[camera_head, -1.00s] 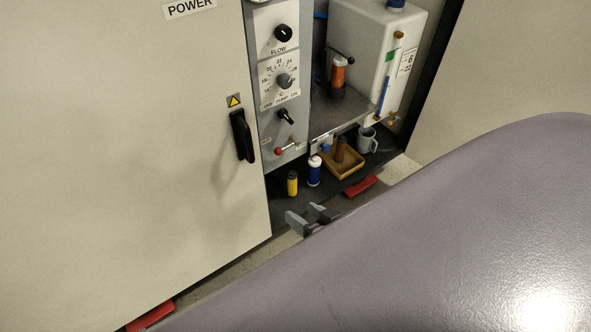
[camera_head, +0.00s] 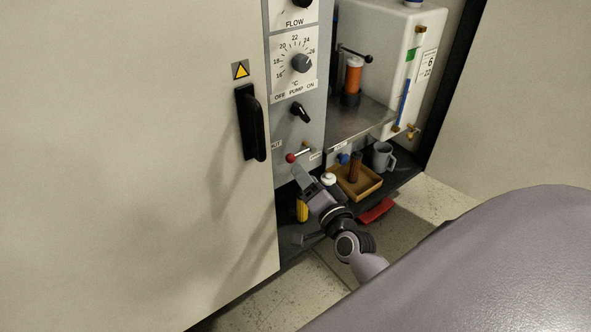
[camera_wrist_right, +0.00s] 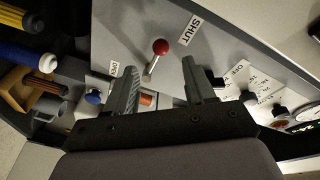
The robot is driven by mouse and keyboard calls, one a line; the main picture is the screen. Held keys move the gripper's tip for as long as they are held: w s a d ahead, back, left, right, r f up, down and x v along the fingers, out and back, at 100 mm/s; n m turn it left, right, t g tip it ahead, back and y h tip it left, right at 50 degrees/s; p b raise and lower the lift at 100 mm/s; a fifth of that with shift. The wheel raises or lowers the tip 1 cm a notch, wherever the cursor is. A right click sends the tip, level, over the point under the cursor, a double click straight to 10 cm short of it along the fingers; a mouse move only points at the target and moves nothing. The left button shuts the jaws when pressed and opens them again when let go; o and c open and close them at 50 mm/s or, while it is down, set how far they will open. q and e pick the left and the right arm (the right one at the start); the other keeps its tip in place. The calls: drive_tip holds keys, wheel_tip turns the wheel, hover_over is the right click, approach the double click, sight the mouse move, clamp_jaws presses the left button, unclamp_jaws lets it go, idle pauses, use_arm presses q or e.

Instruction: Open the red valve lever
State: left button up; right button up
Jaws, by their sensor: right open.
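The red valve lever is a thin metal rod with a red ball knob (camera_head: 291,158) at the bottom of the grey control panel in the head view. In the right wrist view the red knob (camera_wrist_right: 160,46) shows ahead of and between my open fingers, with SHUT and OPEN labels on either side; the knob lies nearer the SHUT label. My right gripper (camera_head: 301,206) is open and empty, below the lever in the head view. It also shows in the wrist view (camera_wrist_right: 160,85), apart from the knob. My left gripper is not in view.
A wooden tray (camera_head: 369,189), a grey mug (camera_head: 383,157), a yellow-bodied item (camera_head: 302,211) and a white-capped bottle (camera_head: 328,179) stand on the dark shelf below the panel. A cabinet door with a black handle (camera_head: 251,124) stands at left.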

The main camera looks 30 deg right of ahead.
sight(294, 161)
drive_tip(key=shift+w+d+b, duration=0.25)
drive_tip(key=shift+w+b, duration=0.15)
drive_tip(key=shift+w, duration=1.15)
drive_tip(key=shift+w+d+b, duration=0.2)
drive_tip(key=shift+w+b, duration=0.15)
drive_tip(key=shift+w, duration=1.2)
